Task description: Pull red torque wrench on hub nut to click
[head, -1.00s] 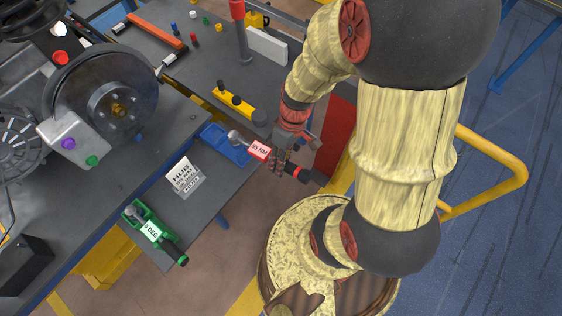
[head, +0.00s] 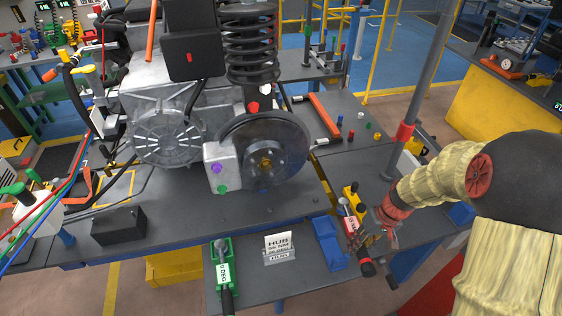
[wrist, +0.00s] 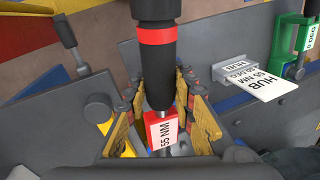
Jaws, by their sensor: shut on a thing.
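My gripper (head: 374,240) is shut on the red torque wrench (head: 350,226), right of the blue cradle (head: 328,245). In the wrist view my gripper's fingers (wrist: 165,115) are on both sides of the wrench, whose red block (wrist: 162,128) reads 55 NM. Its black handle with a red ring (wrist: 157,37) points to the top of that view. The gold hub nut (head: 266,163) is at the centre of the dark hub disc (head: 290,150), up and left of the wrench and apart from it. The blue cradle looks empty.
A green 0 DEG wrench (head: 224,275) lies in a green cradle at the front. A white HUB sign (head: 279,247) stands between the cradles. A yellow block with black knobs (head: 351,192) is close behind my gripper. A grey post (head: 417,90) stands behind my arm.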

